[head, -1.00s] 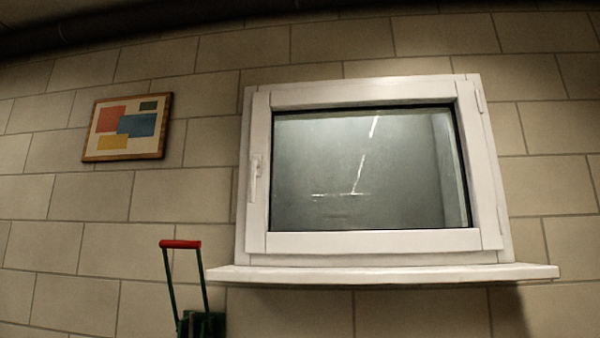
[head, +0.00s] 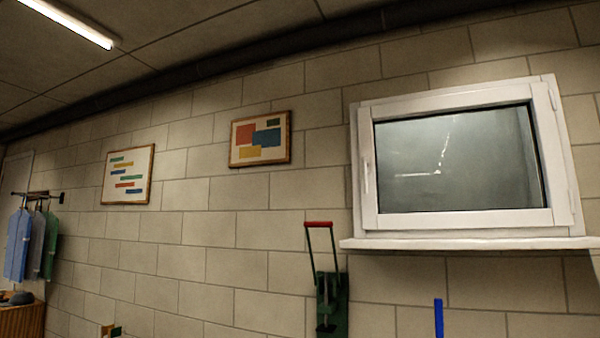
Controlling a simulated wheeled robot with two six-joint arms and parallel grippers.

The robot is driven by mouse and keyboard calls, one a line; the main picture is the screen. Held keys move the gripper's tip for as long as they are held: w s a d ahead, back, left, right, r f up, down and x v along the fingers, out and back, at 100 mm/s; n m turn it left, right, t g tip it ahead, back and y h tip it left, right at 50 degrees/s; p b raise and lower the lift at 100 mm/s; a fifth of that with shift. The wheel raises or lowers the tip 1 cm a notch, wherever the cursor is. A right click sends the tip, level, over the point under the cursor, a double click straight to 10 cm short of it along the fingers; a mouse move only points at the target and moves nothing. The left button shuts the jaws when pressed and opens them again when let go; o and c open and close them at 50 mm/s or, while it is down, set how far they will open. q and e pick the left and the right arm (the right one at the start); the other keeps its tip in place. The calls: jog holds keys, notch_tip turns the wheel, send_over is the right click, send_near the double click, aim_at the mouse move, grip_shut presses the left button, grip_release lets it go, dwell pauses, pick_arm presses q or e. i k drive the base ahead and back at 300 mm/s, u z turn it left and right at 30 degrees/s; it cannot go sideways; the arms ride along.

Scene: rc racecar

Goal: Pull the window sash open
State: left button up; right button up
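The window sash (head: 470,220) is a white frame around a grey glass pane (head: 455,160), on the block wall at the right of the head view. It sits flat in its white outer frame and looks closed. Its white handle (head: 366,177) is on the left side of the sash and points down. Hinges show on the right side. A white sill (head: 470,242) juts out below. Neither of my grippers is in view.
A green device with a red-topped handle (head: 330,295) stands below the sill's left end. A blue upright piece (head: 438,318) shows at the bottom edge. Two framed pictures (head: 128,175) (head: 260,138) hang on the wall. Hanging clothes (head: 30,245) and a wooden cabinet (head: 22,318) are far left.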

aim_at(559, 209)
jog(key=z, duration=0.95)
jog(key=i, duration=1.2)
jog(key=u, duration=0.6)
